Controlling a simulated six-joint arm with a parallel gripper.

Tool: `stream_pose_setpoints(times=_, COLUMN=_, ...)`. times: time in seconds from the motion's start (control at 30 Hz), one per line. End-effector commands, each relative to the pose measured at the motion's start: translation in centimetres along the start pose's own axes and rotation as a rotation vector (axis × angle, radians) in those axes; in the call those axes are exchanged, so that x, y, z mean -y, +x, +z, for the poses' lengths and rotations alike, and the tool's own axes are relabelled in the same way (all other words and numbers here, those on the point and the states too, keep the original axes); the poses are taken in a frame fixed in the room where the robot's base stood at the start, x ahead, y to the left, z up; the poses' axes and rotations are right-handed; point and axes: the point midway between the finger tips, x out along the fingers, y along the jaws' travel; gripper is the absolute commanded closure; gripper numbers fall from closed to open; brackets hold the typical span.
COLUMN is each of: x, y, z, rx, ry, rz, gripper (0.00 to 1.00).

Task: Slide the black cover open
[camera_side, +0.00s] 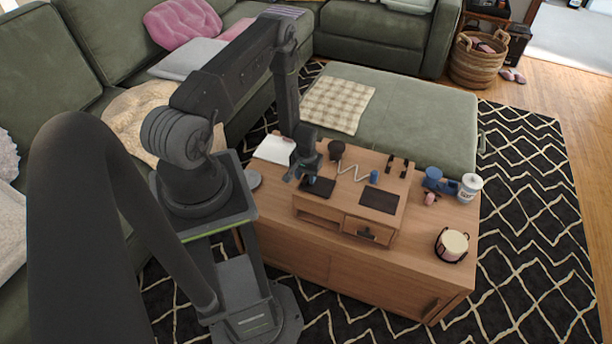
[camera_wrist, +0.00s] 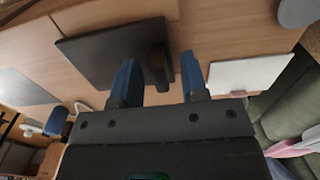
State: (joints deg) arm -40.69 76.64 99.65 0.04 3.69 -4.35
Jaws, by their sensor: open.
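The black cover (camera_side: 318,187) is a flat dark plate on the left part of the top of a small wooden cabinet (camera_side: 322,221). It also shows in the wrist view (camera_wrist: 98,53), with a dark raised piece (camera_wrist: 160,66) at its right end. My gripper (camera_side: 311,179) is just above the cover in the side view. In the wrist view my gripper (camera_wrist: 158,61) has its blue fingers apart, one on each side of the raised piece. Whether the fingers touch it, I cannot tell. My gripper partly hides the cover's far edge in the side view.
A second dark panel (camera_side: 380,201) lies right of the cover, with a zigzag white piece (camera_side: 350,171) and a blue knob (camera_side: 374,177) behind. A drawer (camera_side: 367,231) is below. A blue object (camera_side: 437,181), a jar (camera_side: 470,187) and a pot (camera_side: 452,245) stand right.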

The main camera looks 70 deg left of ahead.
Motion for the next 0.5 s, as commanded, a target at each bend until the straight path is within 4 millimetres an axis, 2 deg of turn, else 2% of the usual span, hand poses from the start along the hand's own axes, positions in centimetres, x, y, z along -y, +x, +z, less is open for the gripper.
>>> stream_pose_setpoints(times=0.27, x=0.00, y=0.19, z=-0.01, rx=0.000, ry=0.000, rz=0.000, gripper=0.60)
stream_pose_setpoints(times=0.5, x=0.00, y=0.16, z=0.00, rx=0.000, ry=0.000, rz=0.000, gripper=0.81)
